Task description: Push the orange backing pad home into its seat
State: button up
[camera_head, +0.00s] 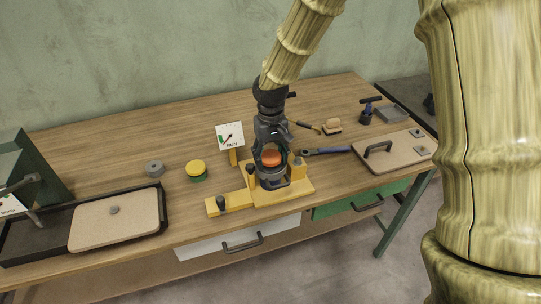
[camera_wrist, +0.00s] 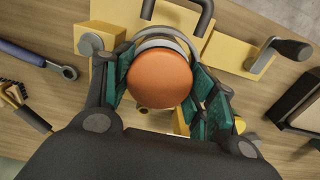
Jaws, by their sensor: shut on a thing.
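The orange backing pad (camera_head: 271,158) is a round disc at the top of the yellow fixture (camera_head: 300,186) on the bench. In the wrist view the pad (camera_wrist: 160,79) sits between the green-lined fingers of my gripper (camera_wrist: 163,88). A grey ring (camera_wrist: 152,42) shows around the pad's far edge. My gripper (camera_head: 271,163) points down over the fixture and is shut on the pad. The pad's underside and the seat are hidden, so I cannot tell how deep it sits.
Yellow clamp blocks with dark knobs flank the pad. A yellow-green button (camera_head: 196,169) and a RUN gauge sign (camera_head: 230,135) stand to the left. A blue-handled wrench (camera_head: 328,151) and a beige board with handle (camera_head: 391,151) lie right. The bench's back left is clear.

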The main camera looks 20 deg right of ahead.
jog(key=shift+f, duration=0.25)
jog(key=shift+r+p, duration=0.55)
jog(key=shift+p, duration=0.3)
dwell(0.5)
jog(key=shift+f, duration=0.55)
dwell(0.6)
jog(key=shift+r+p, duration=0.4)
jog(key=shift+r, duration=0.15)
dwell(0.7)
jog(key=shift+f+n, duration=0.3)
jog(key=shift+f, duration=0.2)
dwell(0.8)
jog(key=shift+r+p, duration=0.5)
jog(key=shift+p, duration=0.15)
